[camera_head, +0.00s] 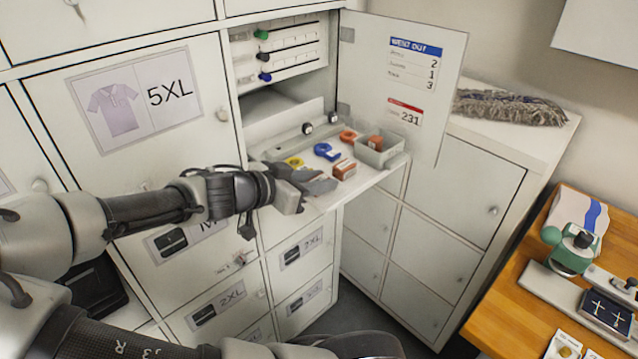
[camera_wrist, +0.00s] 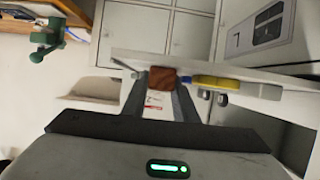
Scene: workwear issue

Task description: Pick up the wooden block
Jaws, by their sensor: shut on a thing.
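The wooden block (camera_head: 345,169) is small and reddish brown and is at the pull-out shelf, near its front edge. In the wrist view the block (camera_wrist: 162,78) sits between the tips of my two fingers. My gripper (camera_wrist: 161,88) is shut on it. In the head view my gripper (camera_head: 328,181) reaches in from the left over the shelf, with the block at its fingertips. I cannot tell whether the block touches the shelf.
The shelf (camera_head: 330,203) also holds a yellow tape roll (camera_head: 294,162), a blue one (camera_head: 327,151), an orange one (camera_head: 348,136) and a grey bin (camera_head: 384,154) with a brown item inside. An open locker door (camera_head: 405,85) stands behind. A wooden bench (camera_head: 497,317) is at right.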

